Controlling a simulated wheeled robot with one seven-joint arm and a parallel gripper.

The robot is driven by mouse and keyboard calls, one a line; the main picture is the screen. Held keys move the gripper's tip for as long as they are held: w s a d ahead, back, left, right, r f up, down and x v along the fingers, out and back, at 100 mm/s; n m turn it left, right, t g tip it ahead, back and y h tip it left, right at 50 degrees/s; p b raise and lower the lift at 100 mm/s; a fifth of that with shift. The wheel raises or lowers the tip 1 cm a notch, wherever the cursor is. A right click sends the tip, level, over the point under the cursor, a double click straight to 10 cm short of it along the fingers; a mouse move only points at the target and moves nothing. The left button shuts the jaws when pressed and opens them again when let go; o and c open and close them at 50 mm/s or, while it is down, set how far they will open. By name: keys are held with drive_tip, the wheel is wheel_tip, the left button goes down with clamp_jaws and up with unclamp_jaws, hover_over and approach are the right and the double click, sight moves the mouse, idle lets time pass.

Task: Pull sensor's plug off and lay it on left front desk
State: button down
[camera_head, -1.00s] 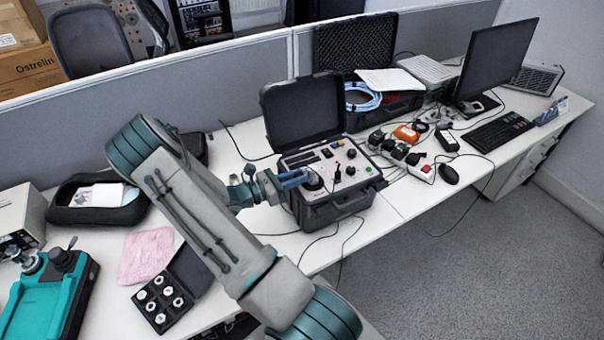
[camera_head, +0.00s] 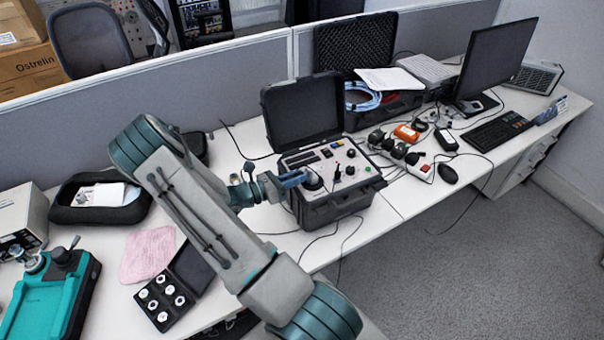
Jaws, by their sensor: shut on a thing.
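My gripper (camera_head: 303,179) is at the left part of the control panel of the black calibration case (camera_head: 335,208), which stands open on the desk. Its fingers are shut at the panel, close to a dark round part (camera_head: 314,181). The sensor's plug is too small and too hidden by the fingers to make out, and I cannot tell whether it is still seated. The white desk (camera_head: 283,240) has a bare strip in front and to the left of the case, partly covered by my arm.
A black box of white round pieces (camera_head: 165,300), a pink cloth (camera_head: 148,254), a black pouch (camera_head: 100,214) and a teal device (camera_head: 45,300) occupy the left desk. Thin cables hang over the front edge.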

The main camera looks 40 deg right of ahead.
drive_tip(key=shift+n+p, duration=1.6)
drive_tip(key=shift+n, duration=1.6)
drive_tip(key=shift+w+a, duration=0.2)
drive_tip(key=shift+a, duration=0.45)
idle(0.4)
drive_tip(key=v, duration=0.3)
drive_tip(key=shift+a, duration=0.1)
idle(0.3)
